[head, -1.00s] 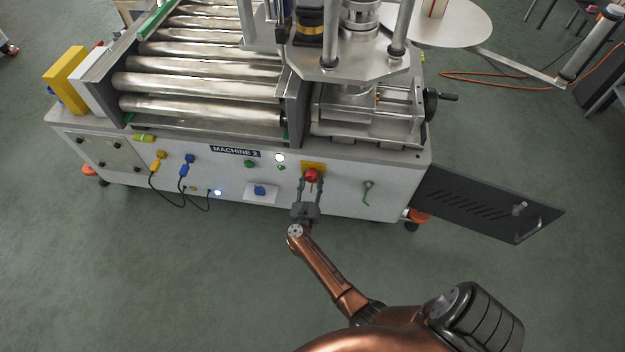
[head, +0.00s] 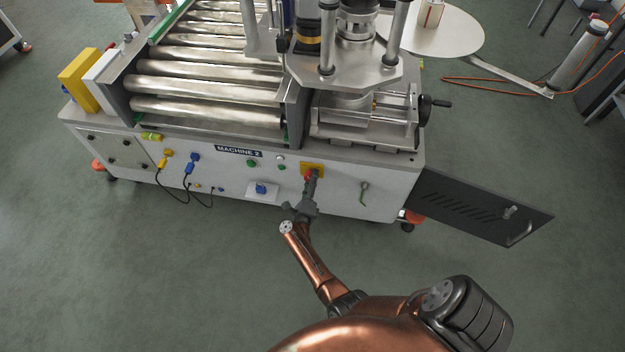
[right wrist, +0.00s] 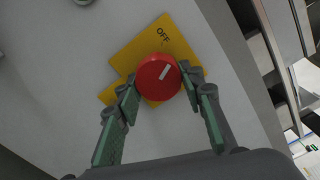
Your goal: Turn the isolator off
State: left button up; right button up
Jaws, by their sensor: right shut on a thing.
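The isolator is a red round knob (right wrist: 159,77) on a yellow plate (right wrist: 128,54) marked OFF. The white line on the knob points up and right, roughly to the side where OFF is printed. My right gripper (right wrist: 157,80) has its fingers on either side of the knob and is shut on it. In the head view the plate (head: 318,167) is on the front of the machine, and my right gripper (head: 309,182) hides most of the knob (head: 307,175). My left gripper is not in view.
The front panel also carries a blue switch (head: 261,188), green buttons and plugged cables left of the knob. A green key-like handle (head: 363,192) is to its right. An open dark door (head: 483,207) juts out at the right. The floor in front is clear.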

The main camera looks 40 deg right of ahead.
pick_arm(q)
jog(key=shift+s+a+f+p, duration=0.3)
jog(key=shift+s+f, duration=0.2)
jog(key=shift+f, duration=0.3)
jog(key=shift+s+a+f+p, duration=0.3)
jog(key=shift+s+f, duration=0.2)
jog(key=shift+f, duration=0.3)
pick_arm(e)
jog(key=shift+s+d+r+n, duration=0.1)
jog(key=shift+r+n, duration=0.05)
jog(key=shift+n, duration=2.15)
jog(key=o, duration=1.2)
jog(key=shift+c, duration=0.2)
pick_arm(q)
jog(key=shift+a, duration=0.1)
